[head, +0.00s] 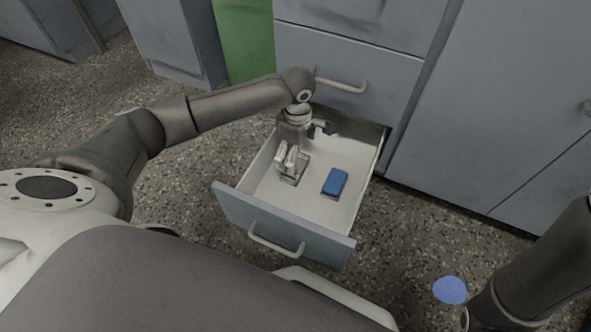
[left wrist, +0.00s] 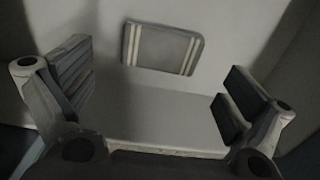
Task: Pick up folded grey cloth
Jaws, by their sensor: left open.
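The folded grey cloth (left wrist: 163,49) lies flat on the drawer floor, with pale stripes near both ends. In the head view the cloth (head: 294,172) lies in the left part of the open drawer, partly covered by my gripper. My left gripper (head: 303,146) points down into the drawer, above and close to the cloth. In the left wrist view its fingers (left wrist: 155,85) are wide apart with nothing between them, and the cloth shows beyond them at the top centre. My right gripper is out of view.
The open drawer (head: 285,223) has pale walls around the cloth. A blue block (head: 335,182) lies in it, right of the cloth. A closed drawer front with a handle (head: 342,84) is above. A flat blue disc (head: 450,290) shows beside my right arm; what it is is unclear.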

